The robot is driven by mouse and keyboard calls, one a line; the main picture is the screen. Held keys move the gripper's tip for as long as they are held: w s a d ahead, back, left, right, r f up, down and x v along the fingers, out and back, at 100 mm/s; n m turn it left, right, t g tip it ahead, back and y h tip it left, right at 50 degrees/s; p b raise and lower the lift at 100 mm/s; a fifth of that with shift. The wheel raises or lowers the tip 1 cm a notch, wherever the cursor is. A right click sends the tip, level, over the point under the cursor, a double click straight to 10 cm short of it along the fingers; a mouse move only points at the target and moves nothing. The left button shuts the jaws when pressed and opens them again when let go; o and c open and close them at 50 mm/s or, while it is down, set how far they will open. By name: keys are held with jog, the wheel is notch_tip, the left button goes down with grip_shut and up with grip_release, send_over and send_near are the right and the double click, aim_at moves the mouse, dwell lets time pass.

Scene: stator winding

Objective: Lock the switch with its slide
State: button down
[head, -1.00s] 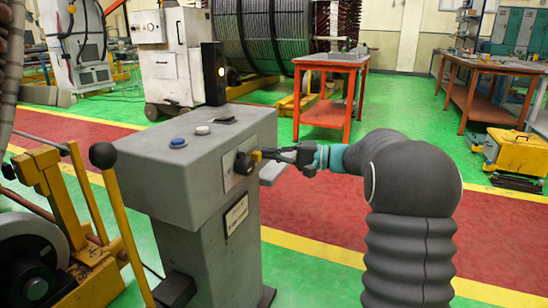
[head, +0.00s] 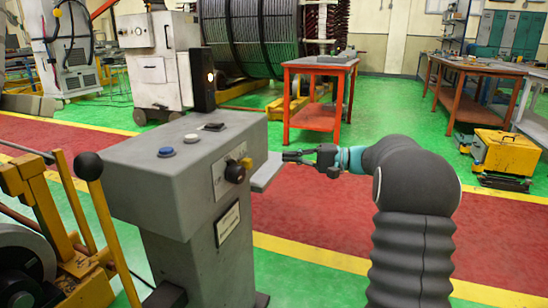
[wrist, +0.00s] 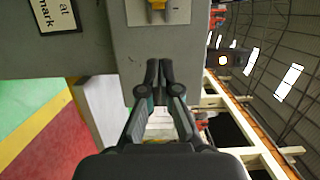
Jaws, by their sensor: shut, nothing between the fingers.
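The switch (head: 235,173) is a black round knob on a light plate on the right face of the grey pedestal. A small yellow slide (head: 246,162) sits at the knob's upper right, touching or very near it; I cannot tell whether it is engaged. In the wrist view a yellow part (wrist: 157,4) shows at the top edge on the plate, mostly cut off. My gripper (head: 286,157) is to the right of the switch, apart from it, pointing at the pedestal. In the wrist view my gripper (wrist: 159,66) has its fingertips together and empty, below the plate.
The grey pedestal (head: 180,205) carries a blue button (head: 166,152), a white button (head: 192,138) and a black part on top. A pale shelf (head: 266,172) juts from its right side, close to my gripper. An orange table (head: 313,115) stands behind; red floor is free at right.

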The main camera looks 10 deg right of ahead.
jog(key=v, duration=0.3)
jog(key=shift+s+d, duration=0.1)
jog(key=shift+d, duration=0.15)
notch_tip(320, 180, down, 12)
jog(key=s+m+g+h, duration=0.1)
jog(key=s+m+h, duration=0.1)
jog(key=m+h, duration=0.25)
jog(key=s+a+f+g+h, duration=0.2)
jog(key=s+f+g+h, duration=0.15)
jog(key=s, duration=0.55)
jog(key=s+a+r+n+t+h, duration=0.1)
jog(key=s+a+n+h, duration=0.1)
jog(key=s, duration=0.6)
jog(key=s+a+r+n+t+h, duration=0.1)
jog(key=s+a+r+n+h, duration=0.1)
jog(key=s, duration=0.7)
jog(key=s+a+r+n+t+h+p, duration=0.1)
jog(key=s+a+n+h, duration=0.3)
jog(key=s, duration=0.4)
jog(key=shift+s+r+n+h, duration=0.3)
jog(key=shift+r+n, duration=0.15)
jog(key=shift+r, duration=0.25)
